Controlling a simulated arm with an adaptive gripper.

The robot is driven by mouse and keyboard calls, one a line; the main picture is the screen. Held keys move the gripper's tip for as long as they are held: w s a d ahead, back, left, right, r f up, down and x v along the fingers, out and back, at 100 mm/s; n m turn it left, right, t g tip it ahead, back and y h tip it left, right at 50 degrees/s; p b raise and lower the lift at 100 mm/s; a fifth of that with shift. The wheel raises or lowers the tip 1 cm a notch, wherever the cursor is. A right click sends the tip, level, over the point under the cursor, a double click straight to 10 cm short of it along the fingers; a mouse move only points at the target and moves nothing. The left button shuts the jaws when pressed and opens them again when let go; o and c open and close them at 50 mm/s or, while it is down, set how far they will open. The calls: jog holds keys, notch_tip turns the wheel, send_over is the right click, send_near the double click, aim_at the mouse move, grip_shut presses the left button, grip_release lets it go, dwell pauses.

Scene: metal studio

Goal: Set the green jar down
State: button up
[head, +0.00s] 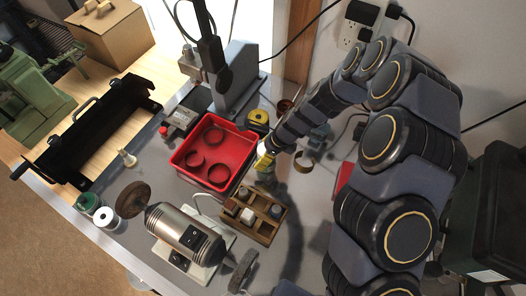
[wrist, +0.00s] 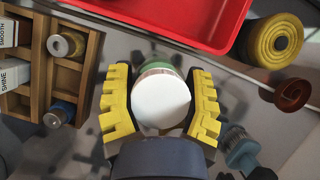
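In the wrist view the green jar (wrist: 160,66) has a round white top and a green band at its far side. My gripper (wrist: 162,100) has its yellow ridged fingers on both sides of the jar, close against it. In the head view my gripper (head: 263,161) points down behind the wooden organizer, with the green jar (head: 266,176) partly showing below the yellow fingers. The jar looks about upright and close to the grey bench top. I cannot tell whether its base touches the bench.
The red tray (head: 233,152) with dark rings stands left of my gripper. The wooden organizer (wrist: 91,46) holds small boxes and cylinders. A yellow roll (wrist: 270,40), a copper-coloured ring (wrist: 292,94) and a brush (wrist: 240,150) are nearby. A bench grinder (head: 183,232) stands in front.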

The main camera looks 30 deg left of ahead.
jog(key=o, duration=0.3)
jog(key=shift+r, duration=0.1)
jog(key=s+d+r+n, duration=0.1)
jog(key=d+r+n, duration=0.1)
jog(key=d+r, duration=0.45)
jog(key=d+r+n, duration=0.2)
jog(key=d+r, duration=0.1)
jog(key=r, duration=0.7)
jog(key=s+d+r+n+h, duration=0.1)
jog(key=s+d+r+n, duration=0.2)
jog(key=s+d, duration=0.3)
jog(key=s+d+r+n+h, duration=0.2)
jog(key=s+d+r+n, duration=0.1)
jog(key=s+d, duration=0.3)
jog(key=s+d+r+n+h, duration=0.1)
jog(key=s+d+r+n, duration=0.2)
jog(key=s+d+n, duration=0.2)
jog(key=shift+s+d+r+g+h, duration=0.15)
jog(key=shift+s+d, duration=0.05)
jog(key=shift+d, duration=0.5)
jog(key=shift+s+d+r+g+h, duration=0.15)
jog(key=shift+s+d, duration=0.05)
jog(key=shift+d, duration=0.5)
